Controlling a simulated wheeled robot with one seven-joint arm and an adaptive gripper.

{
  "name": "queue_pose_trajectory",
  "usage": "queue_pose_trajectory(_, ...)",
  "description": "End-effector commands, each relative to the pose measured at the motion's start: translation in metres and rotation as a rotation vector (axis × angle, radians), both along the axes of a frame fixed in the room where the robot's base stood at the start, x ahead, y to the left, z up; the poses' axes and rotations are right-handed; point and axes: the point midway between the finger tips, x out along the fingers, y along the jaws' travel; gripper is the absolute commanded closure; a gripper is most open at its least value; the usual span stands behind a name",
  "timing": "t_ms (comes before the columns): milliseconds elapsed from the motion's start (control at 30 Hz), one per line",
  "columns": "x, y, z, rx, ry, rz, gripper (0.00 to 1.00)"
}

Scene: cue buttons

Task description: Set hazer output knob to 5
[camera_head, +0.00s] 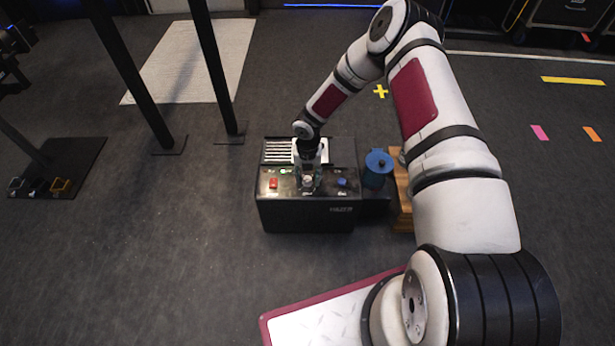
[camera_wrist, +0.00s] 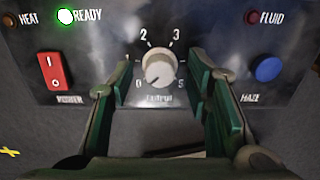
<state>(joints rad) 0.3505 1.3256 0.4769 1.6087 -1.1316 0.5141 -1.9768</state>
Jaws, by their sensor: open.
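The hazer (camera_head: 305,215) is a black box on the floor with a sloped control panel. Its output knob (camera_wrist: 160,68) is light grey, with a dial marked from 0 at lower left to 5 at lower right. The knob's dark pointer mark faces lower left, toward 0. My gripper (camera_wrist: 161,74) is open, with one green-padded finger on each side of the knob and a visible gap on both sides. The right finger hides the 4 mark. In the head view my gripper (camera_head: 308,182) is over the panel's middle and mostly covers the knob.
A red power switch (camera_wrist: 54,71) is left of the knob and a blue haze button (camera_wrist: 268,69) is right. The READY light (camera_wrist: 66,16) glows green. A blue-capped bottle (camera_head: 378,165) stands at the hazer's right. Black stands (camera_head: 220,80) rise behind left.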

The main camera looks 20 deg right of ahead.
Motion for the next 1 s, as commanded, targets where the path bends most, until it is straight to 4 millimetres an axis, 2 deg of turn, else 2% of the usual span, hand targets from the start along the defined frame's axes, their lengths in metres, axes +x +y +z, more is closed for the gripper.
queue_pose_trajectory(100,0.0000,0.0001,0.0003,0.000,0.000,0.000,0.56)
queue_pose_trajectory(133,0.0000,0.0001,0.0003,0.000,0.000,0.000,0.60)
queue_pose_trajectory(300,-0.0002,0.0002,0.0003,0.000,0.000,0.000,0.99)
queue_pose_trajectory(667,-0.0002,0.0004,0.0002,0.000,0.001,-0.028,1.00)
queue_pose_trajectory(1000,0.0005,0.0000,0.0002,-0.002,0.000,-0.232,1.00)
